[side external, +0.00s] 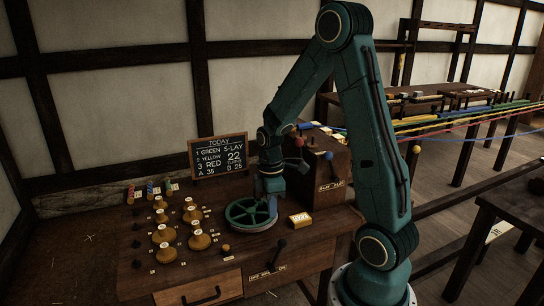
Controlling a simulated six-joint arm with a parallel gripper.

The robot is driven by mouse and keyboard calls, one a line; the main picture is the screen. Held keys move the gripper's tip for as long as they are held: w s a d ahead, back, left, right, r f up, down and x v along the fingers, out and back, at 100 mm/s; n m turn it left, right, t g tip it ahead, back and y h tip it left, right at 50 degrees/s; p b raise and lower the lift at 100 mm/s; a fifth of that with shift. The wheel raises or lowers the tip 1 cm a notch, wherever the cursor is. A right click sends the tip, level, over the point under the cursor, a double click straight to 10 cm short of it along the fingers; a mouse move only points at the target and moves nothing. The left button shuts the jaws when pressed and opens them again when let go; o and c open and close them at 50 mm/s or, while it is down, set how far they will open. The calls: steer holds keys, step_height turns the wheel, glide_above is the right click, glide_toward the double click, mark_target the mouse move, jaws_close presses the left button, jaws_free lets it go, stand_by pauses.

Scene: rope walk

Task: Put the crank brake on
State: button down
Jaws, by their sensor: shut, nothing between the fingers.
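The brake lever (277,254), dark with a black knob, stands at the front of the wooden bench, above a small pale label (268,272) that seems to read off, brake, on. The lever leans up and to the right, toward the label's "on" side as far as I can tell. The green crank wheel (240,214) lies flat on the bench behind and left of the lever. My gripper (272,211) points down at the wheel's right side, shut and empty. Whether its fingertips touch the wheel or its handle cannot be told.
Wooden bobbins (163,235) on pegs stand on the bench's left half. A chalkboard (219,154) stands at the back. Coloured strands (455,117) stretch away right.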

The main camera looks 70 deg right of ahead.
steer(key=shift+s+d+r, duration=0.15)
steer(key=shift+d+r, duration=0.1)
steer(key=shift+r, duration=0.5)
steer(key=shift+s+d+r, duration=0.15)
steer(key=shift+d+r, duration=0.05)
steer(key=shift+r, duration=0.5)
steer(key=shift+a+r, duration=0.1)
steer(key=s+a+r+m+t, duration=0.3)
steer(key=s+a+r, duration=0.2)
steer(key=a+r, duration=0.3)
steer(key=s+a+r+m+t, duration=0.3)
steer(key=s+a+r+m, duration=0.1)
steer(key=a+r, duration=0.4)
steer(key=shift+s+a, duration=0.4)
steer(key=shift+r, duration=0.1)
